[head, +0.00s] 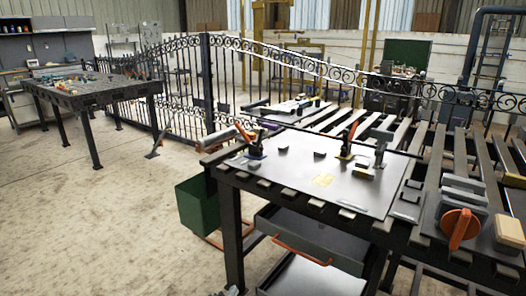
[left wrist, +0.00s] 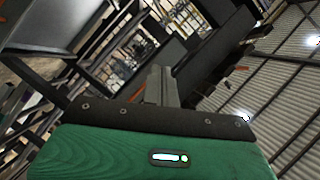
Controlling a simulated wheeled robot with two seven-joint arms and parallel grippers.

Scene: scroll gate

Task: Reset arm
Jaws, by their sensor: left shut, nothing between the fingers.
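My left gripper (left wrist: 158,86) shows in the left wrist view. Its two dark grey fingers stand together beyond the green wrist housing, shut with nothing between them. The wrist camera looks up past them toward the roof, with a table edge and shelving tilted in the picture. In the head view, only a small grey tip shows at the bottom edge, left of the workbench, and I cannot make out its fingers there. The rest of my left arm is out of the head view. My right gripper is in neither view.
A metal workbench (head: 292,184) with clamps and small metal pieces stands at the right. A green bin (head: 192,216) is by its left side. An open drawer (head: 318,244) sticks out below. The left floor is clear.

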